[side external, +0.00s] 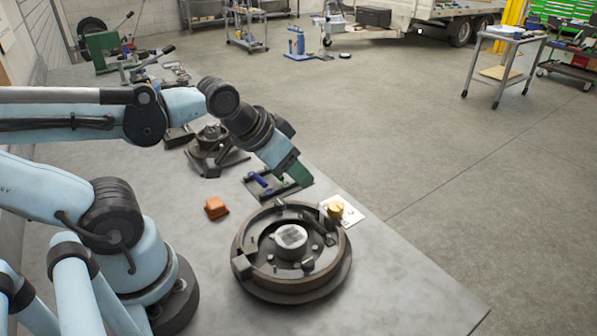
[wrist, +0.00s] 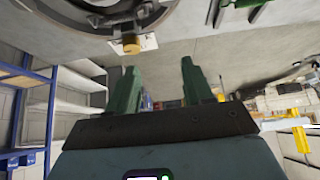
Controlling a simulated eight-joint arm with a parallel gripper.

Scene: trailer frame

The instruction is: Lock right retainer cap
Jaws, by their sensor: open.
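I cannot identify a part as the right retainer cap for sure. A round, dark brake-drum-like assembly (side external: 246,242) lies on the bench with a pale-topped hub (side external: 291,237) in its middle. A small gold knob-like piece (side external: 336,209) sits on a white plate (side external: 352,217) at its upper right edge; the gold piece also shows in the wrist view (wrist: 131,44). My gripper (side external: 300,176) is above the bench, beyond the assembly and apart from it. In the wrist view, its green fingers (wrist: 158,66) are spread with nothing between them.
A green-and-blue holder (side external: 262,186) lies on the bench beside my gripper. An orange block (side external: 216,207) sits left of the assembly. A dark metal fixture (side external: 214,150) stands farther back. The bench front right (side external: 410,290) is clear. Carts and a trailer are on the floor beyond.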

